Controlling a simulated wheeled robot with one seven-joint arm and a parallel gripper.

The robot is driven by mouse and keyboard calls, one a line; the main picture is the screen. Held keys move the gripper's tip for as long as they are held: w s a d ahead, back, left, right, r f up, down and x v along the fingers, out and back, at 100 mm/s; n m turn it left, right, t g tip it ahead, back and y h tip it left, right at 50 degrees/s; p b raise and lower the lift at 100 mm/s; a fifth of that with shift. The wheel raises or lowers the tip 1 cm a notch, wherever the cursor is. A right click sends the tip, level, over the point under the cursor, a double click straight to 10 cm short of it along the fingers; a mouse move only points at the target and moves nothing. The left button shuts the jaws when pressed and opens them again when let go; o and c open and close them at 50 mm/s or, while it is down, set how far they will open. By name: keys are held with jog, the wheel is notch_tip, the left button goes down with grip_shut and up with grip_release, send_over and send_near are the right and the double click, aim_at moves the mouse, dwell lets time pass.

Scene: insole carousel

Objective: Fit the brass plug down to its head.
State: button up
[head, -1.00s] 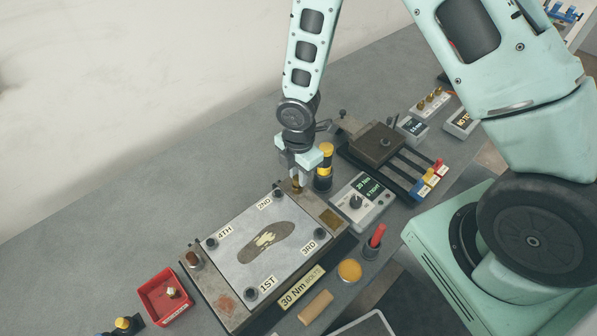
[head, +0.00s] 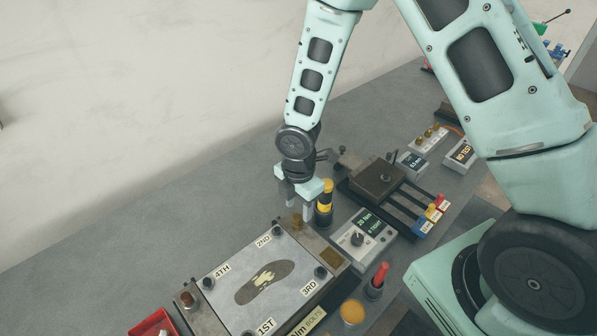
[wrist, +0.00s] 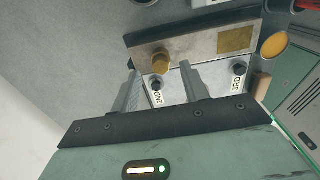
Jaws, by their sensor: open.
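The brass plug (head: 297,219) stands in the far end of the steel fixture (head: 312,240), close to the 2ND corner. In the wrist view, the plug (wrist: 161,62) shows as a round brass head with some of its side in sight. I cannot tell whether the head touches the metal. My gripper (head: 299,208) is open above the plug, pointing down. In the wrist view, my gripper (wrist: 159,68) has one finger on either side of the plug, with gaps between.
The plate (head: 237,290) carries an insole shape and corner bolts. A black and yellow cylinder (head: 325,203) stands close right of my gripper. A torque box (head: 362,237), red-handled tool (head: 380,275) and brown block (head: 378,178) lie to the right. The left bench is clear.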

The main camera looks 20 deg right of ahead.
aim_at(299, 216)
notch_tip(299, 216, up, 15)
jog(key=shift+f, duration=0.2)
dwell(0.5)
